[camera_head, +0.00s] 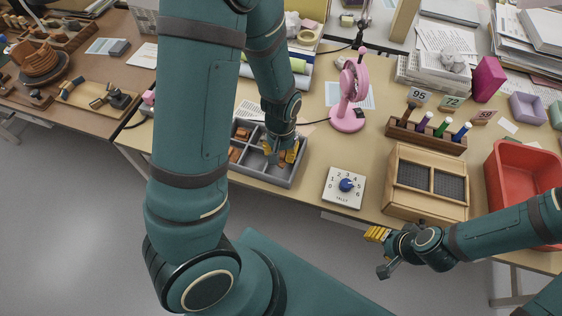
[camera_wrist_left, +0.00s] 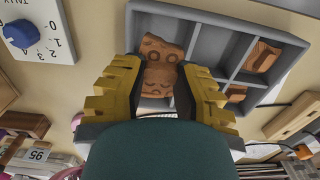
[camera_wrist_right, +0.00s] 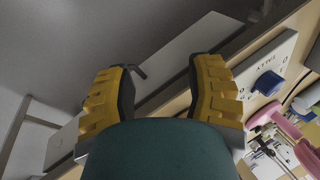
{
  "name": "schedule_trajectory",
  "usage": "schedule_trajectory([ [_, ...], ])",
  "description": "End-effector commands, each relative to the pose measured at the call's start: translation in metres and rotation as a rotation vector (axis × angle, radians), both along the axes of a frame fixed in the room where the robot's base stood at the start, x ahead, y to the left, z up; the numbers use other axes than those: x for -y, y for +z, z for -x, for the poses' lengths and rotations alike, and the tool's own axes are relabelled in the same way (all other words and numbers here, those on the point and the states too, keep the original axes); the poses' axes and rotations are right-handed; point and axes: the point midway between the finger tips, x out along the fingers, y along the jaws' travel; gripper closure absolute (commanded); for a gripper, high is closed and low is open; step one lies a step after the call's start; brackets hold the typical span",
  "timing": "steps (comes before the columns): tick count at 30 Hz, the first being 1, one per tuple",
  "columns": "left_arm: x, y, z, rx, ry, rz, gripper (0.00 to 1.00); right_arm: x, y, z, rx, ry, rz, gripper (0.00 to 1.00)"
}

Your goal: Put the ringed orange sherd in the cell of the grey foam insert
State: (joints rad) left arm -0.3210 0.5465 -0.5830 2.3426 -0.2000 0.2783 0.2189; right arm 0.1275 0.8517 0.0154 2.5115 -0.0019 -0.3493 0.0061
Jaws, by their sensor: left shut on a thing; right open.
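The ringed orange sherd (camera_wrist_left: 160,76) is between the fingers of my left gripper (camera_wrist_left: 158,95), which is shut on it; ring marks show on the orange surface there. In the head view my left gripper (camera_head: 282,153) is down at the right part of the grey divided tray (camera_head: 268,178). Whether the sherd touches the tray floor is hidden. A wooden box (camera_head: 404,202) with two dark grey cells (camera_head: 449,184) stands to the right; it may hold the foam insert. My right gripper (camera_head: 380,246) is open and empty, in front of the table edge; it also shows in the right wrist view (camera_wrist_right: 160,90).
Other orange sherds (camera_wrist_left: 263,57) lie in other tray cells. A white tally box (camera_head: 344,188) with a blue knob stands between tray and wooden box.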

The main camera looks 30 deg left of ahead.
Motion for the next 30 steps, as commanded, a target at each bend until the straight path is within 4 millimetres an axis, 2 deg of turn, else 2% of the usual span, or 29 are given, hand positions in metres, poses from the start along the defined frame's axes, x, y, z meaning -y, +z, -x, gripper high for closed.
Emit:
schedule_trajectory([
  [11, 0.0, -0.04, 0.0, -0.001, 0.0, 0.0, 1.0, 0.0, -0.014, -0.001, 0.003, 0.001, 0.0, 0.47],
  [19, 0.0, -0.04, 0.0, 0.001, -0.001, 0.001, 1.0, 0.0, -0.013, -0.001, 0.003, 0.001, 0.001, 0.47],
  [30, 0.0, -0.05, 0.0, 0.0, -0.001, 0.0, 1.0, 0.0, -0.021, -0.003, 0.008, 0.0, 0.001, 0.47],
])
